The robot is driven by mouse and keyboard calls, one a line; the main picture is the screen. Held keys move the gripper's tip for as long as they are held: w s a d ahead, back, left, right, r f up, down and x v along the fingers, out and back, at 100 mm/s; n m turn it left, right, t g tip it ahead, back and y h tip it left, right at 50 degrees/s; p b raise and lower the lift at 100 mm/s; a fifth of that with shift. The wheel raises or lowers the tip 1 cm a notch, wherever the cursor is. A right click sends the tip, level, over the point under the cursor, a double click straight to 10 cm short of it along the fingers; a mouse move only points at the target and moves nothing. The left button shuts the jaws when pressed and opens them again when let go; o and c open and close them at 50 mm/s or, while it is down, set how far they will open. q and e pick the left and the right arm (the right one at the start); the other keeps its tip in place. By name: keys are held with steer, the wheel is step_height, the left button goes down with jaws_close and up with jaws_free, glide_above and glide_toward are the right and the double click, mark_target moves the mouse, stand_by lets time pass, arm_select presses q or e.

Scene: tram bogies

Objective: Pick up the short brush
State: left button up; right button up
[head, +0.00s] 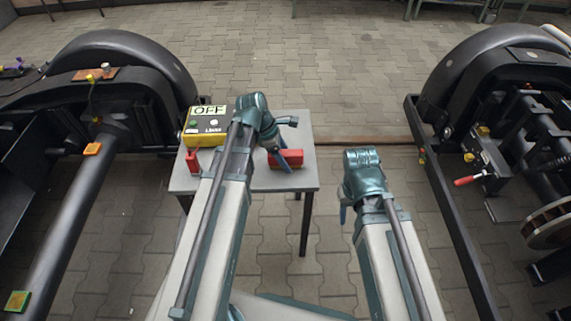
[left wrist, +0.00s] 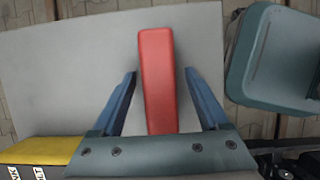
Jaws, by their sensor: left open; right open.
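A red, bar-shaped piece (head: 292,157), which may be the short brush, lies on the right part of the small grey table (head: 240,180); no bristles show. In the left wrist view the red bar (left wrist: 158,80) lies lengthwise between the two blue fingers of my left gripper (left wrist: 160,74), with a gap on each side. My left gripper (head: 282,159) is open over it. A second, smaller red piece (head: 192,162) stands at the table's left edge. My right gripper (head: 344,205) is open and empty, right of the table, its fingers mostly hidden.
A yellow box with an OFF sign (head: 206,128) stands at the table's back left; its yellow edge (left wrist: 40,150) shows in the left wrist view. Dark bogies stand at left (head: 110,110) and right (head: 500,80). A red-handled lever (head: 467,180) sticks out from the right one.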

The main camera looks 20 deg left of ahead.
arm_select(q)
steer(key=shift+f, duration=0.1)
steer(key=shift+f, duration=0.25)
stand_by(0.4)
jaws_close()
